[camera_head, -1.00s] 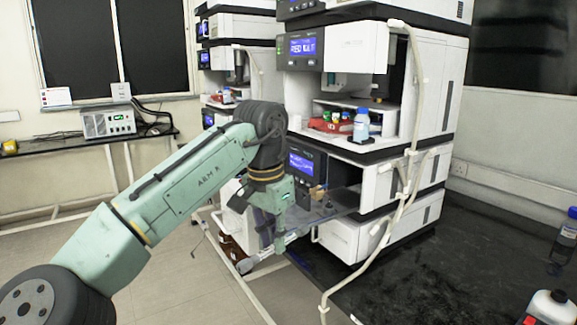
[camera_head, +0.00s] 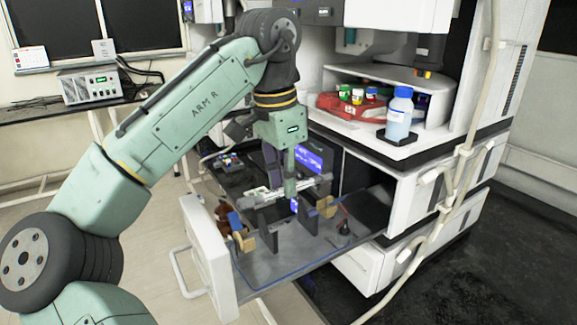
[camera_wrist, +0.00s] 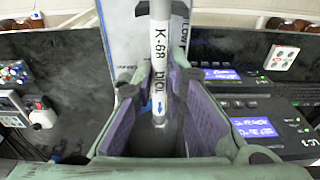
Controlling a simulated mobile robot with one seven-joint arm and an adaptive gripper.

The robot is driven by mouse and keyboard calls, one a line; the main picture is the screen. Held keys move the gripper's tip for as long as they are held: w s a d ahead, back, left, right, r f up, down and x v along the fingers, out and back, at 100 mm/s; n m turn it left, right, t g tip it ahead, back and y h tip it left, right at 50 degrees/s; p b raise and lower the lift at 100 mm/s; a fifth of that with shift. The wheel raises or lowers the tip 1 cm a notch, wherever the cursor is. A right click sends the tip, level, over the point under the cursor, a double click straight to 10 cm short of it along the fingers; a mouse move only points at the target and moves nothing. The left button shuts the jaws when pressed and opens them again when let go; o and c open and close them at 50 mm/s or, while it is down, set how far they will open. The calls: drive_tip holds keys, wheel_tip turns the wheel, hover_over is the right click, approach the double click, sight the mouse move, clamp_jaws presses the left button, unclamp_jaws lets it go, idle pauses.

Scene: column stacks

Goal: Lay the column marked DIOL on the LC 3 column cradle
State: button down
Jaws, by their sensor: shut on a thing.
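The column marked DIOL (camera_wrist: 159,62) is in the wrist view, a slim pale tube with a white label reading K-68 DIOL. My gripper (camera_wrist: 150,88) is shut on it, with a purple pad on either side. In the head view my gripper (camera_head: 289,205) points down over an open drawer (camera_head: 275,268) in the lower instrument. The drawer has tan holder blocks, one at the front (camera_head: 243,240) and one farther right (camera_head: 326,207). These may be the column cradle.
The white drawer front (camera_head: 207,258) with its handle stands out at the left. Above the drawer, a shelf holds a blue-capped bottle (camera_head: 400,113) and a red tray (camera_head: 350,107) of small vials. A pale hose (camera_head: 478,110) runs down the instrument's right side.

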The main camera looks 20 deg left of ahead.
sight(289, 235)
drive_tip(key=shift+w+f, duration=0.25)
drive_tip(key=shift+f, duration=0.1)
drive_tip(key=shift+s+f+b, duration=0.2)
drive_tip(key=shift+f+b, duration=0.4)
drive_tip(key=shift+b, duration=0.2)
wheel_tip(289, 235, down, 2)
drive_tip(key=shift+f+b, duration=0.1)
drive_tip(key=shift+b, duration=0.9)
drive_tip(key=shift+f+b, duration=0.45)
drive_tip(key=shift+f, duration=0.6)
drive_tip(key=shift+w+f, duration=0.1)
drive_tip(key=shift+f, duration=0.5)
drive_tip(key=c, duration=1.5)
unclamp_jaws()
drive_tip(key=shift+c, duration=0.2)
